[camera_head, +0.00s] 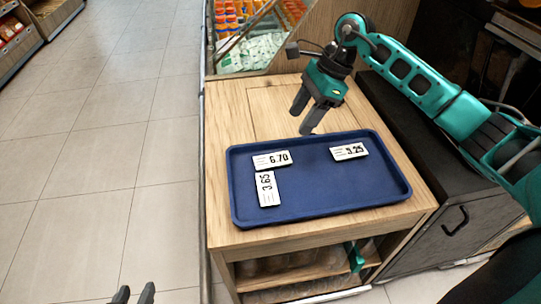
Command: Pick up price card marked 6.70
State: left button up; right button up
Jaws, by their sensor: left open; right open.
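The price card marked 6.70 (271,159) lies flat on a blue tray (320,205), near its back left corner. A card marked 3.65 (267,188) lies turned sideways just in front of it. A card marked 3.25 (349,151) lies at the tray's back right. My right gripper (306,118) is open and empty above the tray's back edge, up and to the right of the 6.70 card. My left gripper (134,295) shows only its fingertips at the bottom edge, open, over the floor and away from the tray.
The tray sits on a wooden counter (229,110) with an open shelf below. A black cabinet (465,225) stands at the right. A display case with packaged goods (253,45) is behind the counter. The tiled floor at the left is clear.

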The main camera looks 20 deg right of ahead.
jog(key=d, duration=0.1)
send_over(285, 157)
jog(key=d, duration=0.2)
jog(key=shift+h, duration=0.4)
jog(key=f, duration=0.6)
jog(key=shift+s+a+f+b, duration=0.15)
jog(key=shift+s+f+b, duration=0.15)
jog(key=shift+s, duration=0.05)
jog(key=shift+d+b+x, duration=0.15)
jog(key=shift+d+x, duration=0.05)
jog(key=shift+x, duration=1.15)
jog(key=shift+d+b+x, duration=0.15)
jog(key=shift+d+x, duration=0.05)
jog(key=shift+x, duration=1.15)
jog(key=shift+f, duration=0.15)
jog(key=shift+c, duration=0.2)
jog(key=c, duration=0.8)
